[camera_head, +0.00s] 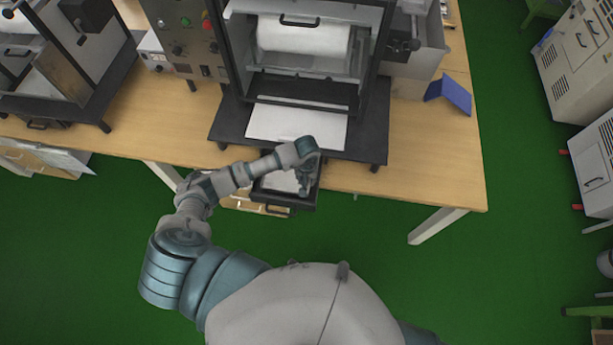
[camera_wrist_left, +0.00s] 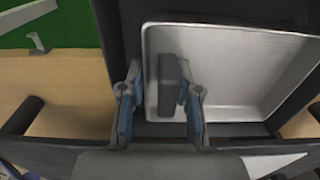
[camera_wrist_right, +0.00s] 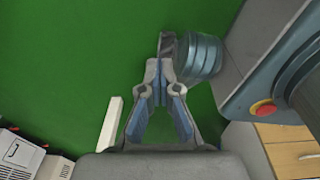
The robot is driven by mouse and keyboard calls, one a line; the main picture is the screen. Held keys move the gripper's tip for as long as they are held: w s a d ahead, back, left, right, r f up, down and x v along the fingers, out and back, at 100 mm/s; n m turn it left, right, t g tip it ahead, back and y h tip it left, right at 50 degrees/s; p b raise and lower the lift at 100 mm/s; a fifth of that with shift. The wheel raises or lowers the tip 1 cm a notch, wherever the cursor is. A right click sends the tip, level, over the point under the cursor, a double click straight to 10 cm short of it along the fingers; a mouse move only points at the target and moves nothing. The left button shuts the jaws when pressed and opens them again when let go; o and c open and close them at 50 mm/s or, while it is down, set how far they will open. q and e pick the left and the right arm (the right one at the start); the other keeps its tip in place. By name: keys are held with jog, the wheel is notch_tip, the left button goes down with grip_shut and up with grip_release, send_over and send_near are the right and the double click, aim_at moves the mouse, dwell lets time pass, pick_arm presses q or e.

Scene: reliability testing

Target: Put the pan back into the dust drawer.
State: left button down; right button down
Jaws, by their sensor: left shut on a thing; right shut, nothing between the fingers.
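The pan (camera_head: 277,181) is a shallow, light metal tray; it shows larger in the left wrist view (camera_wrist_left: 240,75). It lies within the dark frame of the dust drawer (camera_head: 288,206), which is pulled out below the machine's front. My left gripper (camera_head: 303,186) is over the drawer's right part. In the left wrist view my left gripper (camera_wrist_left: 158,90) is shut on a dark grip block (camera_wrist_left: 171,85) at the pan's edge; its fingers hide part of the contact. My right gripper (camera_wrist_right: 159,72) is shut and empty, over the green floor, away from the drawer.
The machine (camera_head: 300,60) with a white roll stands on a dark base plate on the wooden table (camera_head: 430,150). A blue folded item (camera_head: 450,93) lies at the right. Another machine (camera_head: 60,70) stands at the left. The green floor (camera_head: 400,280) in front is clear.

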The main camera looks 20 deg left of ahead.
pick_arm(q)
jog(key=shift+f, duration=0.2)
jog(key=shift+d, duration=0.15)
pick_arm(e)
jog(key=shift+s+f, duration=0.2)
jog(key=shift+s, duration=0.3)
jog(key=shift+s+f, duration=0.15)
jog(key=shift+s, duration=0.3)
pick_arm(q)
jog(key=shift+f, duration=0.15)
jog(key=shift+f+b, duration=0.3)
jog(key=shift+b, duration=0.15)
pick_arm(e)
jog(key=shift+w+a+f, duration=0.1)
jog(key=shift+w+f, duration=0.15)
jog(key=shift+f, duration=0.05)
pick_arm(q)
jog(key=c, duration=0.7)
grip_release()
pick_arm(e)
jog(key=shift+w, duration=0.1)
